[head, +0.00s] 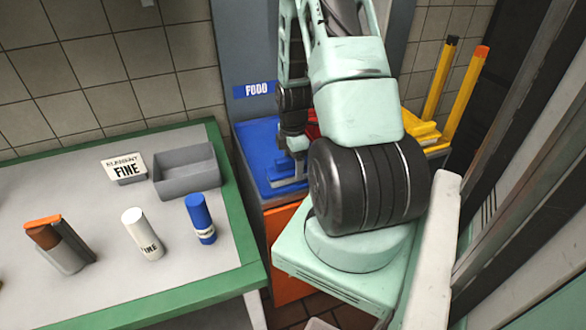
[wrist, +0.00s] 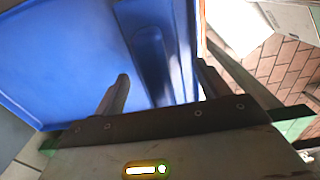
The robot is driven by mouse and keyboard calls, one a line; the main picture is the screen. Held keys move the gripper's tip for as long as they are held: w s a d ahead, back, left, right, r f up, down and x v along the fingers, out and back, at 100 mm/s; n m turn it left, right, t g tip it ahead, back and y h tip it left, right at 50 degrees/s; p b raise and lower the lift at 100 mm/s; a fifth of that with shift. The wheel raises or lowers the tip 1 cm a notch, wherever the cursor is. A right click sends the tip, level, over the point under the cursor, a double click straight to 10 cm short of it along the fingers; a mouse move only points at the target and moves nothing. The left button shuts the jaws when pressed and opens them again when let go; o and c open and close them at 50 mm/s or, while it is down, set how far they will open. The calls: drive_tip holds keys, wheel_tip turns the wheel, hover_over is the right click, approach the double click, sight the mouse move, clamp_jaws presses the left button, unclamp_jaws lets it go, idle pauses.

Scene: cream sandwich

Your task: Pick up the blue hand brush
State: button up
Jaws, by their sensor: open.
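My gripper (head: 290,172) hangs over the blue surface (head: 258,143) on top of an orange unit in the head view, beside the wall. In the wrist view my gripper (wrist: 162,78) is open, with one finger on each side and nothing seen held. A long, rounded blue shape, which looks like the handle of the blue hand brush (wrist: 151,48), runs between the fingers from the top of the picture. It lies against the blue tray (wrist: 70,60) of the same colour. I cannot tell whether the fingers touch it.
A green-edged table (head: 180,286) at left holds a grey bin (head: 186,172), a sign (head: 124,168), a white cylinder (head: 142,233), a blue cylinder (head: 201,218) and an orange-topped container (head: 60,246). Yellow-handled tools (head: 465,95) stand behind my arm at right. A red object (head: 313,127) is partly hidden.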

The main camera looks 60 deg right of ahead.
drive_tip(key=shift+f, duration=0.3)
drive_tip(key=c, duration=1.2)
drive_tip(key=shift+o, duration=0.2)
drive_tip(key=shift+r, duration=0.1)
wheel_tip(320, 180, up, 10)
drive_tip(key=shift+f, duration=0.1)
drive_tip(key=o, duration=0.5)
drive_tip(key=c, duration=0.3)
